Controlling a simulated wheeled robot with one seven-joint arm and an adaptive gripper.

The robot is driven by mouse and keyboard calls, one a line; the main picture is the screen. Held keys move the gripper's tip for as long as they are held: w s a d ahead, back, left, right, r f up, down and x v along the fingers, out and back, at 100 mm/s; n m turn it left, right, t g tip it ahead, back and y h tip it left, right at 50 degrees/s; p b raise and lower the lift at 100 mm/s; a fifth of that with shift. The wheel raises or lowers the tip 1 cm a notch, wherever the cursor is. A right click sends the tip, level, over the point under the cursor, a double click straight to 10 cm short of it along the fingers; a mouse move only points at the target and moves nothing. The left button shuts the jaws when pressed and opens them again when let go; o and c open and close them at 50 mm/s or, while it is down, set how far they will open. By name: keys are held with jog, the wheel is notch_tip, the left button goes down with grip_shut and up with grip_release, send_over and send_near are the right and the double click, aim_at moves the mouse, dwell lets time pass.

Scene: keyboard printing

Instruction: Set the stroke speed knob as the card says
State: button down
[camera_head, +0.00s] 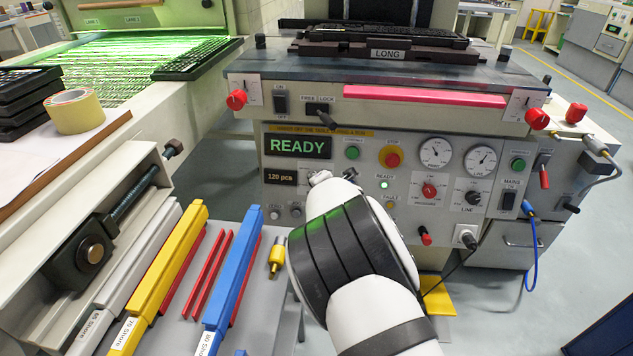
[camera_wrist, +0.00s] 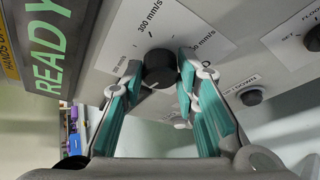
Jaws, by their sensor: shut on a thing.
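The black speed knob (camera_wrist: 159,66) sits on a white plate with mm/s labels in the wrist view. One label reads 300 mm/s; the others are partly blurred or covered. A pale mark shows low on the knob, but its exact setting is hard to tell. My gripper (camera_wrist: 160,73) has its teal-padded fingers closed on the knob's two sides. In the head view my white arm covers the knob and most of the gripper. I cannot make out the card with the setting.
The panel's READY display (camera_head: 298,146) is lit green above a 120 pcs display (camera_head: 280,177). A red stop button (camera_head: 392,157), gauges and a red selector knob (camera_head: 429,190) lie to the right. Yellow (camera_head: 160,275) and blue (camera_head: 233,280) squeegee bars lie at the left.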

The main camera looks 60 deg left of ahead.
dwell(0.3)
jog(key=c, duration=1.2)
grip_release()
jog(key=shift+c, duration=0.2)
jog(key=v, duration=1.2)
jog(key=shift+f, duration=0.1)
